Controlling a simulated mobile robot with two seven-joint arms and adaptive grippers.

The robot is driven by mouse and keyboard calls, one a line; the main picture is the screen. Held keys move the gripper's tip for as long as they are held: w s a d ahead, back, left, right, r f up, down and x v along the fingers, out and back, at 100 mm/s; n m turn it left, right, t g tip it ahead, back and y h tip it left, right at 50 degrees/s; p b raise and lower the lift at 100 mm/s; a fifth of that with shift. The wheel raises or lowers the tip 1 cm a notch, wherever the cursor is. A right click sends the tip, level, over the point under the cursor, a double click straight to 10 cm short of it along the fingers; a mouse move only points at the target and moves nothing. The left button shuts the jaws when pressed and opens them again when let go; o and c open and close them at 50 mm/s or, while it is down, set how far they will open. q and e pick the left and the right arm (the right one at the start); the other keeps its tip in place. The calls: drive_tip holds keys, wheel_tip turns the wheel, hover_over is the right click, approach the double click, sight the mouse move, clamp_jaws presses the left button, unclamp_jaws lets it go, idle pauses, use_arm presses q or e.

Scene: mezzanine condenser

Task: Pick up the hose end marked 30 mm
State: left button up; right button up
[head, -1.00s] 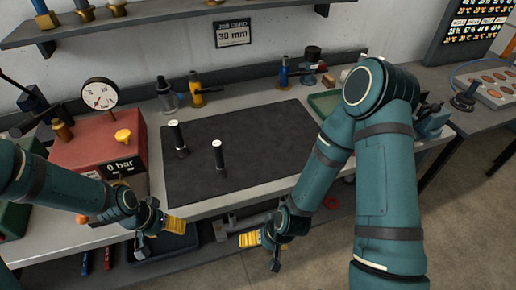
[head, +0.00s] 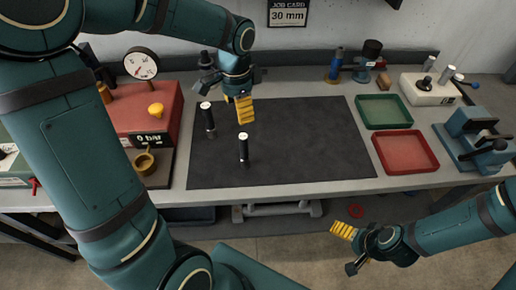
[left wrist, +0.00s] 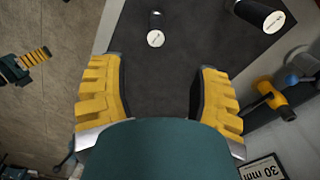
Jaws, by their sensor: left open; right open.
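Two black upright hose ends with white tops stand on the black mat (head: 300,140). The nearer one (head: 243,150) is at the front left of the mat, and the farther one (head: 208,120) is left of it. Their markings are too small to read. My left gripper (head: 242,106) is open and empty above the back of the mat, beyond the nearer hose end. In the left wrist view the nearer hose end (left wrist: 155,36) shows between the open fingers, and the other (left wrist: 260,14) at upper right. My right gripper (head: 346,246) is open and empty off the bench's front edge.
The job card (head: 288,13) reads 30 mm. A red gauge box (head: 150,110) stands left of the mat. A green tray (head: 384,111), a red tray (head: 405,152) and a blue vise (head: 475,138) lie right. The mat's right side is clear.

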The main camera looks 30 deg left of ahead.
sight(243, 136)
use_arm(q)
wheel_tip(243, 136, down, 8)
drive_tip(key=shift+r+b, duration=0.1)
drive_tip(key=shift+b, duration=0.35)
drive_tip(key=shift+d+f, duration=0.2)
drive_tip(key=shift+f, duration=1.15)
drive_tip(key=shift+d+f, duration=0.15)
drive_tip(key=shift+f, duration=1.2)
clamp_jaws()
